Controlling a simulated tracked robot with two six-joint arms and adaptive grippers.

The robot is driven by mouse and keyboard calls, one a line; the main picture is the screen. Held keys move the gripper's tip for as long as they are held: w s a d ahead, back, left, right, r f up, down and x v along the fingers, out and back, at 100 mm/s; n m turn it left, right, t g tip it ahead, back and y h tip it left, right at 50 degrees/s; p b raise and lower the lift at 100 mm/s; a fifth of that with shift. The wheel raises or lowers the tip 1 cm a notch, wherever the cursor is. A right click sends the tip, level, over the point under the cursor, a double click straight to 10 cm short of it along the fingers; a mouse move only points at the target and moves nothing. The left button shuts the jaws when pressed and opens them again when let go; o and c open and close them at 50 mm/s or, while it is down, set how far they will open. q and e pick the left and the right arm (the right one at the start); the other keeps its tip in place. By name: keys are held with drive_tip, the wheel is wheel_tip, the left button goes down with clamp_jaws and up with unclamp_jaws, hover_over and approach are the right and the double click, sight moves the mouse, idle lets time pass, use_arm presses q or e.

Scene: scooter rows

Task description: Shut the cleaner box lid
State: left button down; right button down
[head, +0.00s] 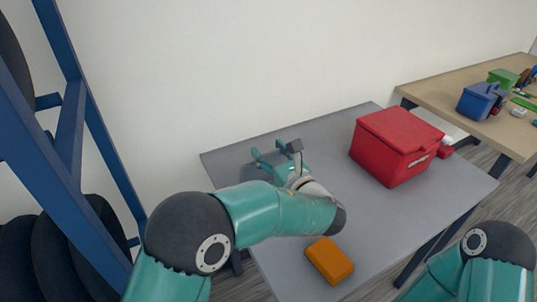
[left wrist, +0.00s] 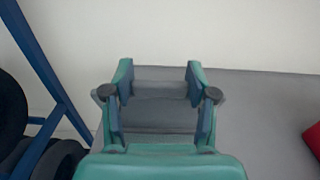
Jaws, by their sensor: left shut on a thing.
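My left gripper (head: 276,157) is over the back left of the grey table. Its fingers also show in the left wrist view (left wrist: 159,85), spread apart and shut on a grey box part (left wrist: 160,87) between them. This grey box (head: 257,171) is mostly hidden behind my gripper and arm, so I cannot tell how its lid stands. A red box (head: 388,158) stands at the table's right, its lid down and a pale label on its front. I cannot tell from the pictures which one is the cleaner box. My right gripper is outside the views.
An orange block (head: 330,260) lies near the grey table's (head: 385,215) front edge. A small red and white item (head: 446,148) is beside the red box. A wooden table (head: 440,97) with a blue box (head: 481,100) stands at right. A blue rack (head: 75,130) is at left.

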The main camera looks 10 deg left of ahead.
use_arm(q)
drive_tip(key=shift+s+d+f, duration=0.4)
drive_tip(key=shift+s+d, duration=0.15)
drive_tip(key=shift+s, duration=0.05)
drive_tip(key=shift+c, duration=1.6)
unclamp_jaws()
drive_tip(key=shift+a, duration=0.1)
drive_tip(key=shift+r, duration=0.1)
wheel_tip(320, 180, up, 10)
